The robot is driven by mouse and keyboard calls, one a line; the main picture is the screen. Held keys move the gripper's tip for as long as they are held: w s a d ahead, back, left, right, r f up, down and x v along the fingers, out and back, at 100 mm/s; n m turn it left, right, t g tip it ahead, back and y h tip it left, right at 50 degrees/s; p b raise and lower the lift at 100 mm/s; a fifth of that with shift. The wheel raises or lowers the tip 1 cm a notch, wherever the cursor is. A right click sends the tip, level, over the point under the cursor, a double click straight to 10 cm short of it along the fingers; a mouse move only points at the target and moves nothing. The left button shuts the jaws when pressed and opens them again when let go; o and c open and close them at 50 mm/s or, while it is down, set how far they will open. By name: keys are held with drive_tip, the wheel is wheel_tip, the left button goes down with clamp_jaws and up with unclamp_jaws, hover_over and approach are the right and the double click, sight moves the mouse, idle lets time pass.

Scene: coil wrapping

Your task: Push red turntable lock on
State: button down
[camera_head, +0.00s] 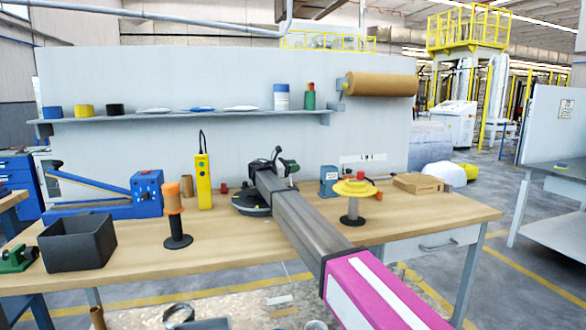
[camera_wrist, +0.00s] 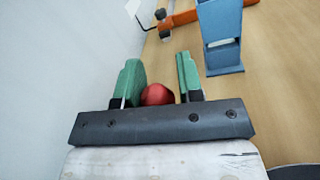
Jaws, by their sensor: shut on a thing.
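The red lock knob (camera_wrist: 157,94) is round and shows between the two green fingers of my gripper (camera_wrist: 160,80) in the wrist view. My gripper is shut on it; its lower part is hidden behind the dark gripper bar. In the head view my gripper (camera_head: 287,166) is over the back of the workbench, and I cannot make out the knob there. The turntable (camera_head: 250,208) is a dark round disc on the bench, partly covered by my arm. A dark edge, perhaps the turntable's, shows at the wrist view's lower right.
A blue-grey stand (camera_wrist: 220,38) is right of the fingers, with an orange tool (camera_wrist: 183,17) behind it. Left of my arm are a yellow device (camera_head: 203,182) and an orange spool (camera_head: 173,203). A yellow spool (camera_head: 355,188) stands right. The wall is close behind the bench (camera_head: 430,210).

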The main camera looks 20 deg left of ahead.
drive_tip(key=s+m, duration=0.1)
drive_tip(key=d+m, duration=0.1)
drive_tip(key=m, duration=0.1)
drive_tip(key=s+m, duration=0.1)
drive_tip(key=shift+s+d+r+h, duration=0.25)
drive_tip(key=shift+s+r+h, duration=0.05)
drive_tip(key=shift+s+r, duration=0.1)
drive_tip(key=s+m, duration=0.1)
drive_tip(key=m, duration=0.1)
drive_tip(key=s+d+m, duration=0.1)
drive_tip(key=m, duration=0.1)
drive_tip(key=shift+d+f, duration=0.1)
drive_tip(key=shift+d, duration=0.1)
drive_tip(key=shift+s+d+f, duration=0.25)
drive_tip(key=shift+s, duration=0.25)
drive_tip(key=shift+s+d+f, duration=0.25)
drive_tip(key=shift+s, duration=0.2)
drive_tip(key=c, duration=0.8)
unclamp_jaws()
drive_tip(key=shift+c, duration=0.2)
drive_tip(key=v, duration=0.9)
drive_tip(key=shift+s+a+f, duration=0.15)
drive_tip(key=shift+a+f, duration=0.05)
drive_tip(key=shift+a, duration=0.05)
drive_tip(key=shift+s+a+f, duration=0.1)
drive_tip(key=shift+s+a, duration=0.25)
drive_tip(key=shift+a, duration=0.1)
